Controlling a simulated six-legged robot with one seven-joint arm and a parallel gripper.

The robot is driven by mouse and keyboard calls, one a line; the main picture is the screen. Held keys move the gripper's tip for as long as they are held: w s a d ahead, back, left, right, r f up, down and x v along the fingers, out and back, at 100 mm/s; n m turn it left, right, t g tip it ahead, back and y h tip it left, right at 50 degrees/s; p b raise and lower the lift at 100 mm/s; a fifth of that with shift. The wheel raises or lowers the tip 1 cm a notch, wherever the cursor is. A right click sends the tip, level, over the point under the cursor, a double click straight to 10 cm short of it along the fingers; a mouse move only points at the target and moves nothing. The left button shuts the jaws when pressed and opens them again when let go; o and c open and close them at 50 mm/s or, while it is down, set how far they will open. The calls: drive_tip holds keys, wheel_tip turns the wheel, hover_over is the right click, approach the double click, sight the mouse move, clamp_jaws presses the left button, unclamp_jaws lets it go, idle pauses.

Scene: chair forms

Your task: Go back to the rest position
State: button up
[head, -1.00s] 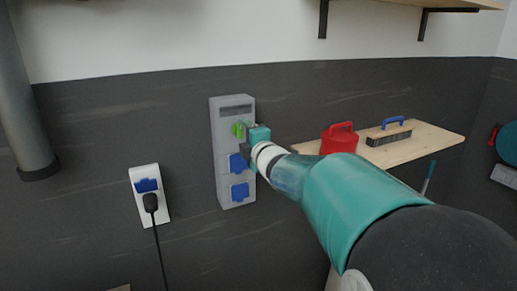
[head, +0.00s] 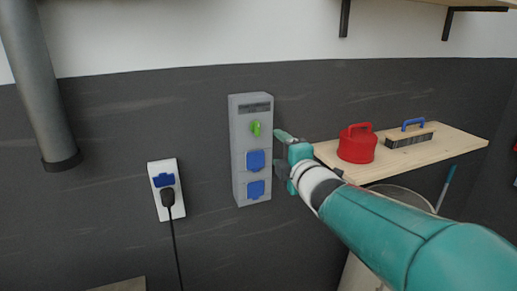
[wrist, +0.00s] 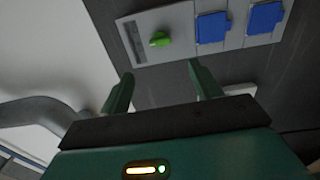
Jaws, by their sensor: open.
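My gripper (head: 283,153) is open and empty in the head view, just right of a grey wall box and apart from it. The grey box (head: 239,190) carries a green knob (head: 256,128) near its top and two blue socket covers (head: 255,160) below. In the wrist view my two fingers (wrist: 160,88) are spread with nothing between them. The green knob (wrist: 160,39) and the blue covers (wrist: 212,27) lie beyond the fingertips there.
A wooden shelf (head: 455,142) to the right holds a red container (head: 357,149) and a blue-handled brush (head: 410,138). A white socket (head: 163,178) with a black plug and cable is on the wall at left. A grey pipe (head: 38,85) runs down the far left.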

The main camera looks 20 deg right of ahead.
drive_tip(key=s+a+f+m+g, duration=0.6)
drive_tip(key=s+m, duration=0.3)
drive_tip(key=s, duration=0.2)
drive_tip(key=s+a+f+m+g, duration=0.6)
drive_tip(key=s+a+f+m, duration=0.1)
drive_tip(key=s, duration=0.4)
drive_tip(key=shift+f+m, duration=0.8)
drive_tip(key=shift+m, duration=0.3)
drive_tip(key=shift+a, duration=0.1)
